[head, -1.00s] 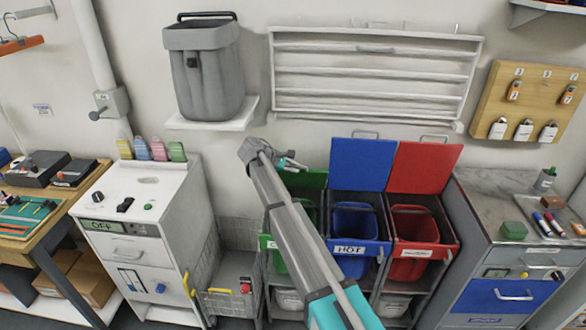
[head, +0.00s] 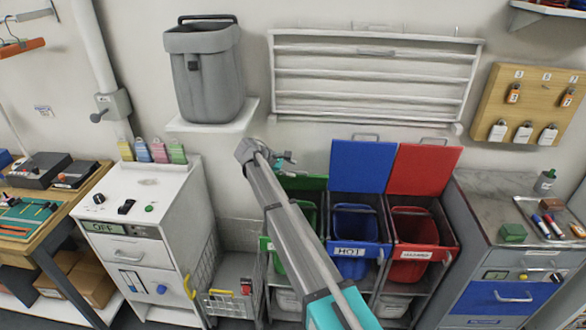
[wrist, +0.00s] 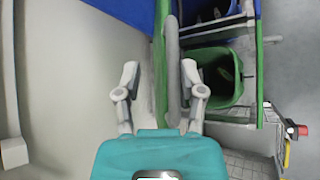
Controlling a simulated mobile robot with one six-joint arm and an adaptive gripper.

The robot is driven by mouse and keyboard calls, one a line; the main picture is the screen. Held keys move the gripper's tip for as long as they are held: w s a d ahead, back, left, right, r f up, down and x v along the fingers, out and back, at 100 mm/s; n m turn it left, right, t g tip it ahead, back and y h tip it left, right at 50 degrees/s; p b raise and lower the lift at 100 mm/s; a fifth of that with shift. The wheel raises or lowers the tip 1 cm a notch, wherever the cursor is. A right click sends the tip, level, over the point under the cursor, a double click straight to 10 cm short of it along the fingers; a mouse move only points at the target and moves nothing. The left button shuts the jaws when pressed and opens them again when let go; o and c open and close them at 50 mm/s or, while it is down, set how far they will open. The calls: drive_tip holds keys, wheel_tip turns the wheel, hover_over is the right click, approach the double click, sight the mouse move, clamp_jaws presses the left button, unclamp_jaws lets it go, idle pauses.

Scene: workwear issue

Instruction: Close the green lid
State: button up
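The green lid (head: 311,184) stands raised at the back of the green bin, partly hidden behind my arm in the head view. In the wrist view the lid (wrist: 159,65) shows nearly edge-on, with its grey bar handle (wrist: 173,75) beside it. My gripper (wrist: 160,75) is open, with one finger on each side of the lid edge and handle; neither finger visibly presses on them. In the head view my gripper (head: 285,160) is small, at the lid's top. The green bin (wrist: 218,78) is open below.
The blue lid (head: 362,165) and red lid (head: 424,169) stand raised to the right, over the blue bin (head: 355,228) and red bin (head: 410,232). A wire cart (head: 228,285) stands to the left. A grey bin (head: 204,75) sits on a wall shelf above.

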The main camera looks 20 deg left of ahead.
drive_tip(key=p+v, duration=0.8)
drive_tip(key=v, duration=0.6)
drive_tip(key=shift+w+r+p, duration=0.25)
drive_tip(key=shift+r+p, duration=0.05)
drive_tip(key=shift+r, duration=0.05)
idle(1.2)
drive_tip(key=shift+a, duration=0.1)
idle(0.6)
drive_tip(key=s+d+f+m+g+y+b, duration=0.1)
drive_tip(key=s+d+f+m+g, duration=0.15)
drive_tip(key=d, duration=0.85)
drive_tip(key=s+d+f+m+g+y, duration=0.1)
drive_tip(key=s+d+f+m, duration=0.15)
drive_tip(key=d, duration=0.75)
drive_tip(key=s+d+f+m+g+y+b, duration=0.1)
drive_tip(key=s+d+f+m+g, duration=0.15)
drive_tip(key=d, duration=0.85)
drive_tip(key=s+d+f+m+y+b, duration=0.1)
drive_tip(key=s+d+m, duration=0.3)
drive_tip(key=s+d, duration=0.4)
drive_tip(key=s+d+f+m+y+b, duration=0.1)
drive_tip(key=s+d+f+m+y, duration=0.2)
drive_tip(key=s+d, duration=0.6)
drive_tip(key=shift+d+f+m+g+y, duration=0.25)
drive_tip(key=shift+d+m+y, duration=0.5)
drive_tip(key=shift+m, duration=0.5)
drive_tip(key=shift+s+a, duration=0.15)
drive_tip(key=shift+a, duration=0.05)
